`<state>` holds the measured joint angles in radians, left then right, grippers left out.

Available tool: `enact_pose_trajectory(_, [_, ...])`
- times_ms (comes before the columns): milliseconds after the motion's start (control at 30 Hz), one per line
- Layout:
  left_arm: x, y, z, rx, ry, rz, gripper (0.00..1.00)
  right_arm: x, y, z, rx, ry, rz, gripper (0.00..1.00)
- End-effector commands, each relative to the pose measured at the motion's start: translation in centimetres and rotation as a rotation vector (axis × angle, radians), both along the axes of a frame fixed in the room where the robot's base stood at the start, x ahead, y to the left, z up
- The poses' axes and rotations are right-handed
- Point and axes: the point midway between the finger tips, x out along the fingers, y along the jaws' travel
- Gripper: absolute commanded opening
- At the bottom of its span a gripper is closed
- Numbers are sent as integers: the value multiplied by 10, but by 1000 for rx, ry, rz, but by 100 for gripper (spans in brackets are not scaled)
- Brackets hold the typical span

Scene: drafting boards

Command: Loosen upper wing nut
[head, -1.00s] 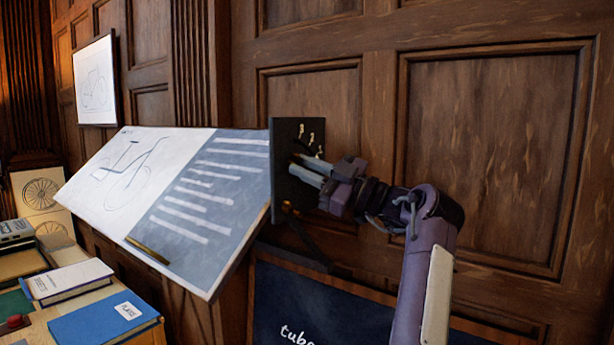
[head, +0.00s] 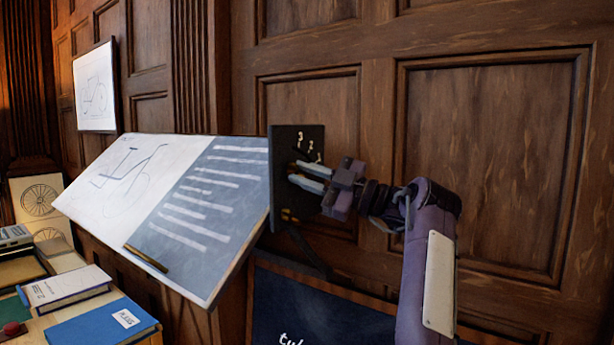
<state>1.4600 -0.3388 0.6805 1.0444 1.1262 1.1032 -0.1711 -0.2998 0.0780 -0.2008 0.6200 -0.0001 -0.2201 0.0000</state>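A dark upright plate (head: 283,142) stands at the right edge of the tilted drafting board (head: 150,175). A brass wing nut (head: 289,214) shows low on the plate. The upper wing nut is not clearly visible; my fingertips cover the middle of the plate.
Pale marks (head: 306,146) sit on the plate above my fingers. A brass bar (head: 146,258) lies along the board's lower edge. Books (head: 100,325) lie on a table at lower left. A dark lettered panel (head: 330,315) is below. Wood panelling stands close behind.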

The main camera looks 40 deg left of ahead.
Motion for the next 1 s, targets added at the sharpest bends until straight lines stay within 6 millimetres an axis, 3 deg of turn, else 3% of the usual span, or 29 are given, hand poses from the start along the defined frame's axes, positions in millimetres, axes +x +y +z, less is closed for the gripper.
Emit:
enact_pose_trajectory(33, [0,0,1,1,-2,1,26,0,0,0,0,0,0,36])
enact_pose_trajectory(133, [0,0,1,0,-1,1,39,0,-1,0,-1,0,0,36])
enact_pose_trajectory(467, [1,-3,-2,-1,1,1,39,0,-2,-2,-2,0,0,36])
enact_pose_trajectory(800, [22,-50,-18,-4,0,-2,39,0,-3,-23,-4,0,0,36])
enact_pose_trajectory(1000, [27,-63,-21,-4,0,4,39,0,-3,-30,-4,0,0,36])
